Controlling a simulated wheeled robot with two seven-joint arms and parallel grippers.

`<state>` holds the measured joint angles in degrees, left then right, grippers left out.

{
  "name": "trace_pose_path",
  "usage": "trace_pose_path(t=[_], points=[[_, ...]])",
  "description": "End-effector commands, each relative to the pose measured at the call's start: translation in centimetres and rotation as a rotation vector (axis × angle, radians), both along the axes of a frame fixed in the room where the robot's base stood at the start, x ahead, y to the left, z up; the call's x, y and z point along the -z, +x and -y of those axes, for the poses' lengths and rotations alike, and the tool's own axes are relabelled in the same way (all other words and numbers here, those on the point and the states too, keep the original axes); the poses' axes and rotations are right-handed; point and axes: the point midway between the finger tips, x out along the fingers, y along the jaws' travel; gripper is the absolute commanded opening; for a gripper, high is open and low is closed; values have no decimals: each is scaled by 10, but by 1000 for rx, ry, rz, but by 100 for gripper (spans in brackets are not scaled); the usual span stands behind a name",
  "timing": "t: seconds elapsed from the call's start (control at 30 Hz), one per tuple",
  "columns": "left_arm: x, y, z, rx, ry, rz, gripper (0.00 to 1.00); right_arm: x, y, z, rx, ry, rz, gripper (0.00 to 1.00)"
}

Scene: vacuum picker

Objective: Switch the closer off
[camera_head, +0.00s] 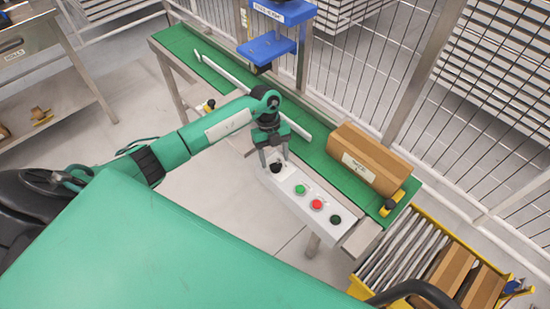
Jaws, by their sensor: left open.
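A light grey control box (289,199) sits along the near side of the green conveyor. It bears a black knob (276,167) at its left end, a green button (300,189), a red button (317,204) and a dark knob (336,219) at its right end. A blue machine (268,45), perhaps the closer, stands over the conveyor at the back; its label is too small to read surely. My left gripper (274,160) points down with open fingers around or just above the black knob; I cannot tell if they touch it. My right gripper is not in view.
A yellow-framed roller track (408,252) with cartons is at lower right. Wire fencing stands behind. A metal table (30,36) is at upper left.

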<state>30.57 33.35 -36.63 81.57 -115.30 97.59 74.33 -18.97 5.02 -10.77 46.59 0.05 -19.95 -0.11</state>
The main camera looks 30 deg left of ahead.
Motion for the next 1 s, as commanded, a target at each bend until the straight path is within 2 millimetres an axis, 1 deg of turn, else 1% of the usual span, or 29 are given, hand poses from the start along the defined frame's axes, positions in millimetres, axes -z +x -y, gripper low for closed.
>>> trace_pose_path(t=[0.03,0.13,0.43,0.47,0.6,0.67,0.7,1.0], points=[[5,-2,2,-1,-1,-2,58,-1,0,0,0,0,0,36],[10,-3,3,1,-1,0,58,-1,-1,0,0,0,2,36],[13,-4,4,1,0,0,58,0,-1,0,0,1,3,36],[13,-4,4,1,0,0,56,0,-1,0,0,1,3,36],[13,-4,4,1,0,0,29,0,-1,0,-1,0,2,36],[13,-4,4,1,0,0,17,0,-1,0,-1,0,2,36],[13,-4,4,1,0,0,13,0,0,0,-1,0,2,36],[11,-4,4,-37,-1,0,14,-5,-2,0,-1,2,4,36]])
